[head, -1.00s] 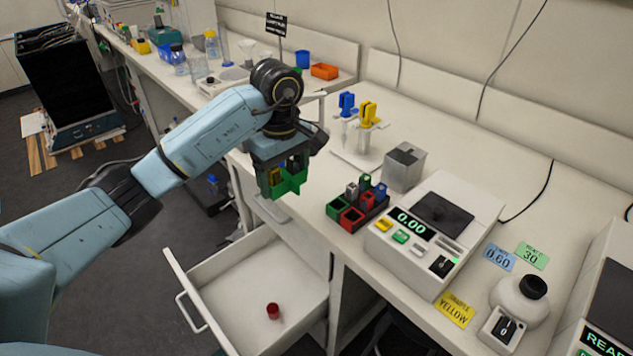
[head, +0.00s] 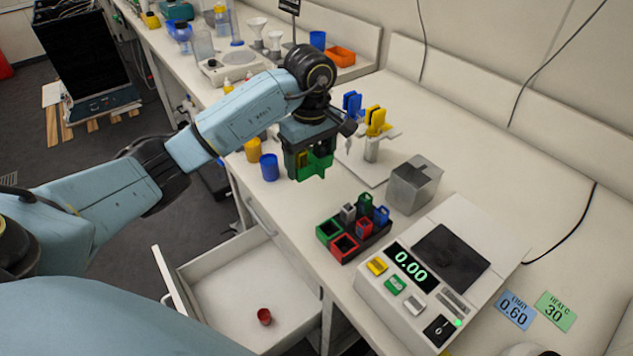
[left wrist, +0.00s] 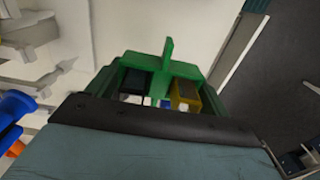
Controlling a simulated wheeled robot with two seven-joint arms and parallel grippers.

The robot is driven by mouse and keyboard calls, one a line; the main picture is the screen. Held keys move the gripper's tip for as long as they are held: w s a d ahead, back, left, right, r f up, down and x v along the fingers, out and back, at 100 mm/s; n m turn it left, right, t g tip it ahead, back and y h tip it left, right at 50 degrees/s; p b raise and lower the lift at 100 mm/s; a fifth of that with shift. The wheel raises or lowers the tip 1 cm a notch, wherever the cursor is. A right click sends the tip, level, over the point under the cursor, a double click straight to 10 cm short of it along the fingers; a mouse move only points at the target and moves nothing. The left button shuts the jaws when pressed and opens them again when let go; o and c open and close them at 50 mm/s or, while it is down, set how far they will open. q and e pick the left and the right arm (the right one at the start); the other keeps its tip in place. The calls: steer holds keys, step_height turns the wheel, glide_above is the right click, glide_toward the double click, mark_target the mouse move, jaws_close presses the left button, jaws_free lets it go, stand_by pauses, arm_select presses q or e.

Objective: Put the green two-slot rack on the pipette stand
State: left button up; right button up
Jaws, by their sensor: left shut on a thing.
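My left gripper (head: 308,158) is shut on the green two-slot rack (head: 319,169) and holds it above the front part of the bench. In the left wrist view the green rack (left wrist: 165,64) shows with a dark block in one slot and a yellow block in the other. The pipette stand (head: 369,148) is on the bench to the right of and beyond the gripper. A blue pipette (head: 351,104) and a yellow pipette (head: 376,120) hang at its top. The arm hides part of the stand. My right gripper is not in view.
A dark block holder (head: 352,243) with red, green and blue pieces stands near the front edge. A grey metal box (head: 413,185) and a meter reading 0.00 (head: 430,275) are to the right. An open drawer (head: 215,275) holds a red cup (head: 264,316). Blue (head: 269,167) and yellow cups stand left.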

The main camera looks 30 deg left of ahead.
mark_target(311, 172)
arm_select(q)
steer(key=f, duration=0.3)
steer(key=shift+s+f, duration=0.2)
steer(key=shift+f, duration=0.15)
step_height(311, 172, down, 3)
steer(key=shift+r, duration=0.1)
steer(key=shift+f, duration=0.6)
steer(key=o, duration=0.9)
steer(key=shift+o, duration=0.2)
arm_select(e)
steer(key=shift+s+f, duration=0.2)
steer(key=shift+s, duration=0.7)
